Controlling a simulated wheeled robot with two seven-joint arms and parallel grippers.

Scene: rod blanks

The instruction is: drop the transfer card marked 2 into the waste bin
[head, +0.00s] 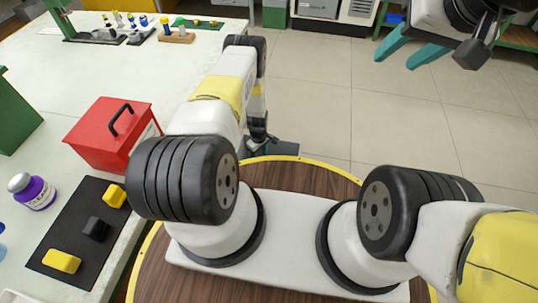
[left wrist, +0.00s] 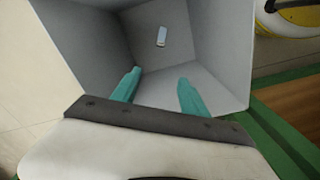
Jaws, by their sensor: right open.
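The waste bin (left wrist: 90,48) is a grey open box that fills much of the left wrist view. A small pale card (left wrist: 161,37) with a dark end lies inside it on an inner surface; I cannot read any mark on it. My left gripper (left wrist: 158,90) has its two teal fingers spread and empty over the bin, apart from the card. In the head view the left gripper is hidden low beyond my left arm, by a dark grey box shape (head: 284,149). My right gripper (head: 396,59) is open and empty at the top right, over the floor.
The white table (head: 170,65) at the left holds a red box (head: 102,137) with a handle, a purple bottle (head: 38,193) and a black mat (head: 75,233) with yellow and black blocks. Cabinets (head: 330,10) stand at the back. The tiled floor (head: 320,100) is clear.

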